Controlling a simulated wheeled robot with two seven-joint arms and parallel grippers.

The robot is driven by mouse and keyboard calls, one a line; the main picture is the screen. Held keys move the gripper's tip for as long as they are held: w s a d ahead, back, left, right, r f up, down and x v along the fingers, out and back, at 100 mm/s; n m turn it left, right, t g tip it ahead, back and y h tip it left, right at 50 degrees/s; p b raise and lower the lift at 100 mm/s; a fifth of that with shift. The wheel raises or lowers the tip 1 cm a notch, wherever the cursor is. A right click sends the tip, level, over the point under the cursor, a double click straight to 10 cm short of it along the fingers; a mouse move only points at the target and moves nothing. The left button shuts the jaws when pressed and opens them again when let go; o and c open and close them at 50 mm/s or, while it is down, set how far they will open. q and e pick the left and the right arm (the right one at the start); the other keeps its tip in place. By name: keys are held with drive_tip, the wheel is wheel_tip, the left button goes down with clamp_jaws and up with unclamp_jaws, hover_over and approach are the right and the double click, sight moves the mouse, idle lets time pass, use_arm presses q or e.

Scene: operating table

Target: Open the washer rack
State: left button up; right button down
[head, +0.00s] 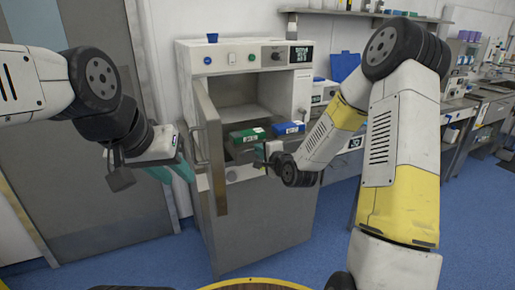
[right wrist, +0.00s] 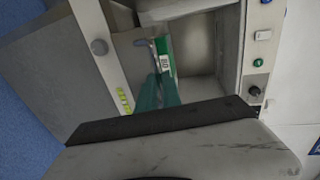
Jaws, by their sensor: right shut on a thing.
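The washer (head: 230,72) is a grey cabinet with its chamber open to me. Its door (head: 211,150) stands swung out at the left. The rack (head: 238,156) is a dark shelf low in the opening, with a green box (head: 247,135) and a blue box (head: 288,128) at its level. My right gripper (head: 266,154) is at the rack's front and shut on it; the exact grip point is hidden. In the right wrist view its teal fingers (right wrist: 158,92) are close together near the green box (right wrist: 164,58). My left gripper (head: 178,170) is left of the door; its finger gap is unclear.
A counter with a blue bin (head: 344,66) stands right of the washer, and a wall shelf (head: 365,14) is above it. A grey door (head: 90,180) is behind my left arm. Blue floor (head: 300,265) is clear in front.

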drive_tip(key=c, duration=1.5)
unclamp_jaws()
drive_tip(key=shift+c, duration=0.2)
drive_tip(key=v, duration=0.7)
drive_tip(key=shift+s, duration=0.35)
drive_tip(key=shift+d, duration=0.15)
